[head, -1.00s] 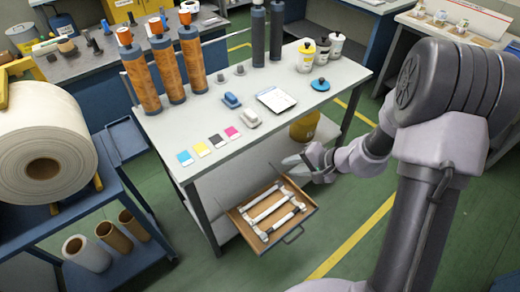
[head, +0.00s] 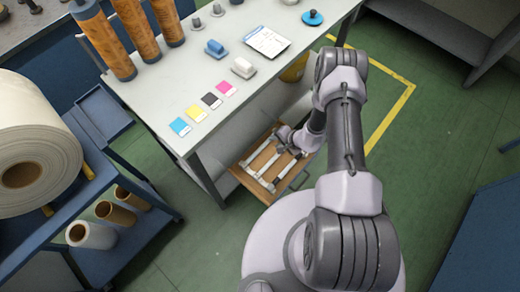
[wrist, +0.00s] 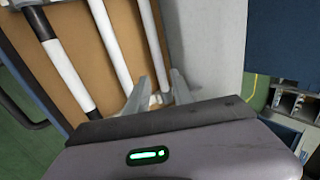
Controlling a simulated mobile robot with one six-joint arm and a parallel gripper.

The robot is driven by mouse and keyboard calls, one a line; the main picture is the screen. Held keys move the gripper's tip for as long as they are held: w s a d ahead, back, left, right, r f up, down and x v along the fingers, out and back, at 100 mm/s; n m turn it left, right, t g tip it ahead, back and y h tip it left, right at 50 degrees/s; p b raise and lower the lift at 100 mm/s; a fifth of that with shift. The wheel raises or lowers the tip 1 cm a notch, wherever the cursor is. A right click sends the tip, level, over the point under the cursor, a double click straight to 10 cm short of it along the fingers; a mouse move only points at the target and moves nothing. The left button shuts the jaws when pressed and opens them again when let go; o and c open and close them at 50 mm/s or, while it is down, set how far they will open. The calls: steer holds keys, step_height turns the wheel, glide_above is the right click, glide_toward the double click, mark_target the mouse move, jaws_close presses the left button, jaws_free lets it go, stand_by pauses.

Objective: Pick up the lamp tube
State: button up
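An open drawer (head: 238,172) with a tan bottom holds white lamp tubes lying side by side. In the wrist view three show: one with a dark end section (wrist: 65,65), a middle one (wrist: 112,45) and a right one (wrist: 152,40) near the grey drawer wall. My gripper (wrist: 160,90) is open, its fingers on either side of the right tube's near part. Whether they touch it I cannot tell. In the head view my gripper (head: 288,141) is over the drawer and hides part of the tubes.
A blue cart (head: 120,215) with a large white roll (head: 40,140) stands at left. Green floor is free at right.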

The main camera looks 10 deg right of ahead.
mark_target(267, 143)
steer(key=shift+b+x, duration=0.3)
steer(key=shift+x, duration=0.8)
steer(key=b+x, duration=0.3)
steer(key=x, duration=0.2)
steer(key=shift+s+f, duration=0.1)
steer(key=shift+f, duration=0.2)
steer(key=shift+r, duration=0.2)
jaws_close()
